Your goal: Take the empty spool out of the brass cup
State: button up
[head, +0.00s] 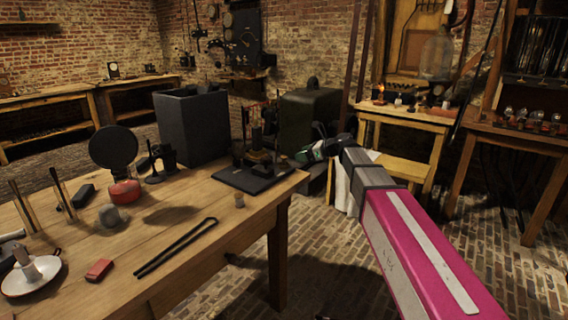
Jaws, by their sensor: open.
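I cannot make out a spool inside a cup anywhere. My gripper (308,153) is at the end of my magenta arm, beyond the table's right corner and apart from the cylinder. It is open, small and dark in view, and I see nothing held in it.
The wooden table (190,255) holds a black tray (255,181) bearing a dark instrument, a tall dark box (192,124), a red-based round disc (125,192), black tongs (176,248), a red block (99,270) and a white candle dish (31,277). Brick floor is open right of the table.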

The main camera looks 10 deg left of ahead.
aim_at(285, 157)
jog(key=x, duration=0.3)
jog(key=shift+w+a+f, duration=0.1)
jog(key=shift+a+f, duration=0.05)
jog(key=shift+a, duration=0.2)
jog(key=shift+r+x, duration=0.2)
jog(key=shift+x, duration=2.45)
jog(key=shift+a, duration=0.1)
jog(key=c, duration=1)
